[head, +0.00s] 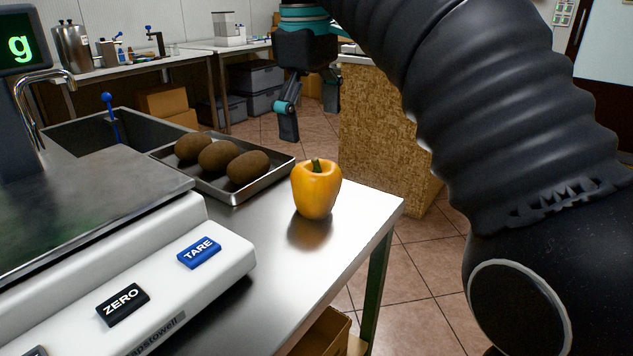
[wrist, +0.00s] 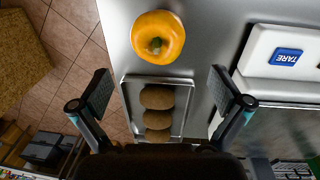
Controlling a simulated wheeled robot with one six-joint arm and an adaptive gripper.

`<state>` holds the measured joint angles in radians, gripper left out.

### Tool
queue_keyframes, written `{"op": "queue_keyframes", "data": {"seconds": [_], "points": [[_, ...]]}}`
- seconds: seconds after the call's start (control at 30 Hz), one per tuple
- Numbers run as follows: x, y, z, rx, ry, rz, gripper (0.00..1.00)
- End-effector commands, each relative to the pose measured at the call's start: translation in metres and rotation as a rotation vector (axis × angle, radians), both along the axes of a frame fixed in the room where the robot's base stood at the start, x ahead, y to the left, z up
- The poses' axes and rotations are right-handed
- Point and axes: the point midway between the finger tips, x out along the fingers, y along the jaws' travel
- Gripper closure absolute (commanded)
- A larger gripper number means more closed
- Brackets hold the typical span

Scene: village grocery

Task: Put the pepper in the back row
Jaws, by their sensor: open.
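The pepper (head: 316,189) is yellow-orange with a green stem and stands upright on the steel counter, just right of the metal tray (head: 229,193). The tray holds 3 brown, potato-like items (head: 218,156) in a line. My gripper (head: 308,115) hangs above and beyond the pepper in the head view, open and empty. In the wrist view, the pepper (wrist: 158,37) lies ahead of the open fingers (wrist: 160,92), and the tray (wrist: 128,94) is between them. The pepper does not touch the gripper. I cannot tell which place is the back row.
A scale (head: 211,248) with TARE and ZERO buttons takes up the left of the counter (head: 350,212). A sink (head: 75,131) with a tap lies behind it. The counter's right edge is close to the pepper. A speckled brown block (head: 385,135) stands beyond.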

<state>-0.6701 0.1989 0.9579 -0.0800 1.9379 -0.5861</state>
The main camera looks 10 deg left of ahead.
Motion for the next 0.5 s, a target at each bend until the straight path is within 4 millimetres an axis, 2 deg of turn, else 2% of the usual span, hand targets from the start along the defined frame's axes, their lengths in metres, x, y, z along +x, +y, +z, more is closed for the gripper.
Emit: {"op": "queue_keyframes", "data": {"seconds": [0.1,0.3,0.5], "points": [[0.001,-0.001,-0.024,-0.002,0.003,0.0,0.0],[0.004,-0.003,-0.059,-0.001,0.002,-0.002,0.0],[0.006,-0.003,-0.077,0.0,0.0,-0.002,0.0]]}}
